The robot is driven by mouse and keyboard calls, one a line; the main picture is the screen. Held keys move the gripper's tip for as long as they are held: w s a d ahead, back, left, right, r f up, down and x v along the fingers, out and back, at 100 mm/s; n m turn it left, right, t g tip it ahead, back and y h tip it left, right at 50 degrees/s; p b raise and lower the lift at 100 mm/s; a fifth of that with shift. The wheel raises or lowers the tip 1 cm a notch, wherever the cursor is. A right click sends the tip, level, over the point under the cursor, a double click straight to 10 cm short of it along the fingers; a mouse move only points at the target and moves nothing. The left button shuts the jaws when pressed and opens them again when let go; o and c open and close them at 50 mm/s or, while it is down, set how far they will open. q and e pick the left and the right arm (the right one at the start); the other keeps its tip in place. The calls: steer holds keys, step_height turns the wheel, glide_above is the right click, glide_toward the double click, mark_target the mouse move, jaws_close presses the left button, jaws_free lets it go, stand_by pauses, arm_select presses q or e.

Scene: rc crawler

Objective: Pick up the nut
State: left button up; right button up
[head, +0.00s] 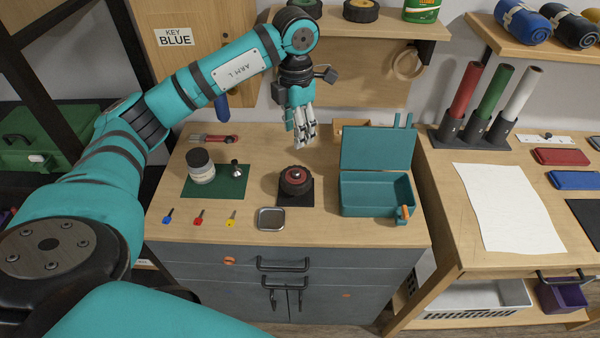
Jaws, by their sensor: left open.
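I cannot make out a nut for certain. A small dark and silvery piece (235,167) lies on the green mat (226,188) beside a pale jar with a dark lid (201,166). A small square metal dish (271,218) sits near the front edge; I see no clear nut in it. A black wheel with a red hub (295,180) rests on a dark mat (306,197). My left gripper (304,138) points down, open and empty, above the back of the bench, behind the wheel. My right gripper is out of view.
A teal box with its lid up (378,210) stands right of the wheel. Blue, red and yellow keys (200,216) lie front left. A red-handled tool (213,139) lies at the back left. A shelf (380,24) hangs above. Bare wood (330,229) shows at the front.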

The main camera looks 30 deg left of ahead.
mark_target(296, 171)
arm_select(q)
step_height(296, 171, down, 8)
steer(key=shift+r+p, duration=0.2)
steer(key=shift+p, duration=0.85)
steer(key=shift+f, duration=0.5)
steer(key=f+p, duration=0.1)
steer(key=f, duration=0.1)
steer(key=f+p, duration=0.1)
steer(key=f, duration=0.1)
steer(key=shift+w+a+f+p, duration=0.1)
steer(key=shift+a+f+p, duration=0.1)
steer(key=shift+p, duration=0.15)
steer(key=shift+f, duration=0.25)
steer(key=c, duration=0.8)
steer(key=shift+c, duration=0.2)
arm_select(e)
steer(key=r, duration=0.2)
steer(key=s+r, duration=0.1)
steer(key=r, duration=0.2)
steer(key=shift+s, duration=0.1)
